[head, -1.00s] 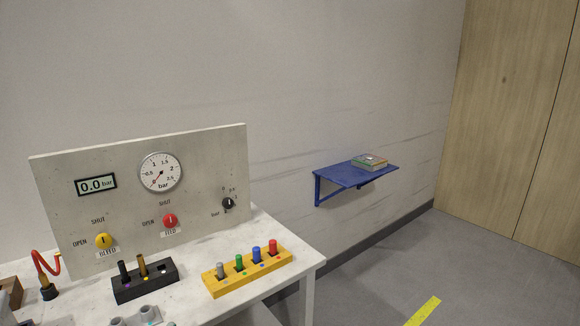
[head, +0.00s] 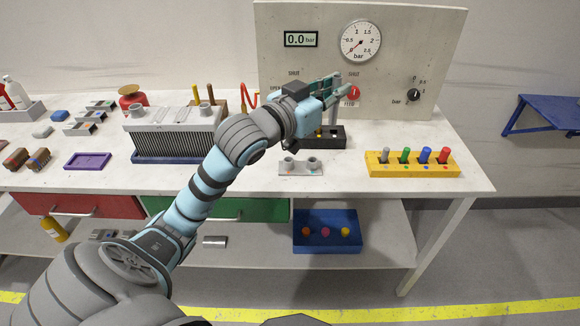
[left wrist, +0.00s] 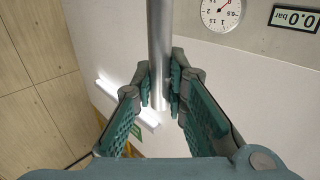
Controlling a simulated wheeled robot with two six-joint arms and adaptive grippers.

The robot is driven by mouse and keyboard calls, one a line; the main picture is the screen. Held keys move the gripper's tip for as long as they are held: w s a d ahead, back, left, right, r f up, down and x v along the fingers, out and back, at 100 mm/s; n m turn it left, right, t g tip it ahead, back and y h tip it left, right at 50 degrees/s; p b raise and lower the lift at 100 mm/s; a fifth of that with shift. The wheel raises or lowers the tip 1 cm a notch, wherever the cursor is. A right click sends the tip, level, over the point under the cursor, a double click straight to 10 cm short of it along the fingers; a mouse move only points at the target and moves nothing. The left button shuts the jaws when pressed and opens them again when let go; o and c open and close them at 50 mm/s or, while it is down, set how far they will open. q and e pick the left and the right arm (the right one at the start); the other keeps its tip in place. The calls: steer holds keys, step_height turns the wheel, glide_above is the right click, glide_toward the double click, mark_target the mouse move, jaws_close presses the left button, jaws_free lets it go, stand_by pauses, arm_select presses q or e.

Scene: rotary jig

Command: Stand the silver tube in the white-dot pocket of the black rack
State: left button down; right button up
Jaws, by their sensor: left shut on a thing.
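My left gripper (head: 342,88) is shut on the silver tube (head: 334,114) above the black rack (head: 326,143), in front of the gauge panel. In the left wrist view the gripper (left wrist: 160,90) has its fingers on both sides of the tube (left wrist: 158,40), near one end. The tube looks upright in the head view. Its lower end is close to the right part of the rack, but I cannot tell whether it is inside a pocket. My arm covers the rack's left part. The white dot cannot be made out. My right gripper is not in view.
The gauge panel (head: 295,62) stands close behind the rack. A yellow rack (head: 412,169) with several coloured pegs is to the right. A grey holder (head: 300,168) lies in front. A ribbed grey block (head: 175,140) is to the left.

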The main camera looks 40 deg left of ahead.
arm_select(q)
steer(key=w+a+f+n+y, duration=0.2)
steer(key=a+n+y, duration=0.1)
steer(key=a+y, duration=0.2)
steer(key=w+a+f+n+g+y, duration=0.1)
steer(key=w+a+f+n+y, duration=0.1)
steer(key=a, duration=0.7)
steer(key=n+y, duration=0.1)
steer(key=y, duration=0.1)
steer(key=shift+a+y, duration=0.35)
steer(key=shift+y, duration=0.05)
steer(key=shift+w, duration=0.1)
